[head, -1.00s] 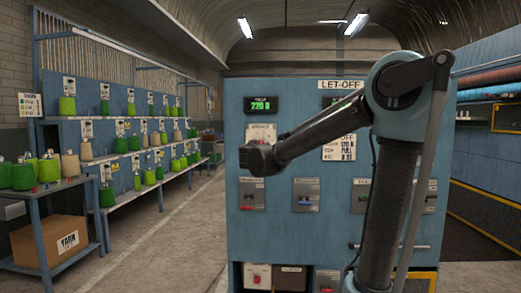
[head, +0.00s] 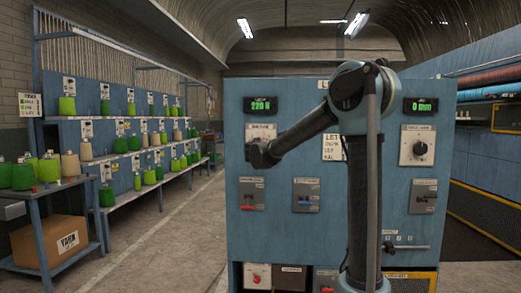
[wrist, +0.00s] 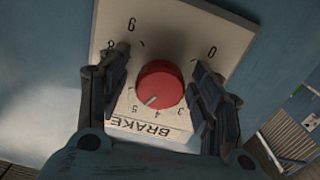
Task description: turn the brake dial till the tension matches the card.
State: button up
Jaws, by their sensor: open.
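The red brake dial (wrist: 160,85) sits on a cream plate (wrist: 180,30) marked BRAKE, seen upside down in the wrist view. Its pale pointer is near 4 and 5. My gripper (wrist: 160,88) is open, with one finger on each side of the dial; I cannot tell whether they touch it. In the head view my gripper (head: 262,154) is in front of the dial's plate (head: 262,131) and hides the dial. The green tension display (head: 263,106) above reads 220 N. The white card (head: 333,147) is partly covered by my arm, its small text unclear.
Right of my arm are a display (head: 420,107) reading 0 mm and a grey knob (head: 419,148). Yarn shelves stand left, across open floor.

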jog(key=c, duration=1.1)
jog(key=shift+o, duration=0.2)
jog(key=shift+n, duration=0.3)
